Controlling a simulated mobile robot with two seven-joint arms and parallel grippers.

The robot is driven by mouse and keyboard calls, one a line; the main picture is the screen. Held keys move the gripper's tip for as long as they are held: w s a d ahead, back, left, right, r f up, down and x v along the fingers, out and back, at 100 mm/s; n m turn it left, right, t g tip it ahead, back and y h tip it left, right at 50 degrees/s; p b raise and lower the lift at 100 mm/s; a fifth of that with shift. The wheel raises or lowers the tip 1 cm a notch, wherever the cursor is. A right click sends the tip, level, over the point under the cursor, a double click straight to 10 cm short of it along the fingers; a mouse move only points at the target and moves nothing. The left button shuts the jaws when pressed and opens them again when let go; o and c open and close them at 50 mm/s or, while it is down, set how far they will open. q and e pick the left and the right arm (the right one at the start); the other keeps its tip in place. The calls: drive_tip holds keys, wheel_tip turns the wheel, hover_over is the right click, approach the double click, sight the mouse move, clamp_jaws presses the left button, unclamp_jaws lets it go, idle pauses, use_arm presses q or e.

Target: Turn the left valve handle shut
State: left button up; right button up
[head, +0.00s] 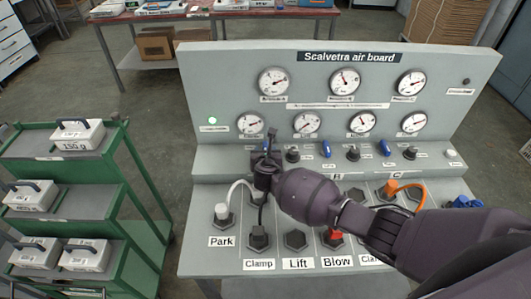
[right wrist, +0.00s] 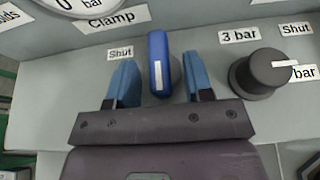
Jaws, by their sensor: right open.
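The left valve handle (right wrist: 158,62) is a blue lever with a white mark, pointing straight up in the right wrist view. A "Shut" label (right wrist: 120,53) is to its left. My right gripper (right wrist: 160,84) is open, with one blue fingertip on each side of the handle and a visible gap to both. In the head view my right gripper (head: 267,148) is at the left part of the board's ledge and hides this handle. Two other blue handles (head: 326,149) and (head: 385,148) stand further right. My left gripper is not in view.
A black knob (right wrist: 262,74) with a "3 bar" label is close right of the gripper. The grey air board (head: 225,75) carries several gauges. Below are hose sockets, a white hose (head: 236,188) and an orange hose (head: 408,188). A green cart (head: 110,205) stands at left.

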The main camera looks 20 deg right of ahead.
drive_tip(key=c, duration=0.6)
drive_tip(key=shift+o, duration=0.2)
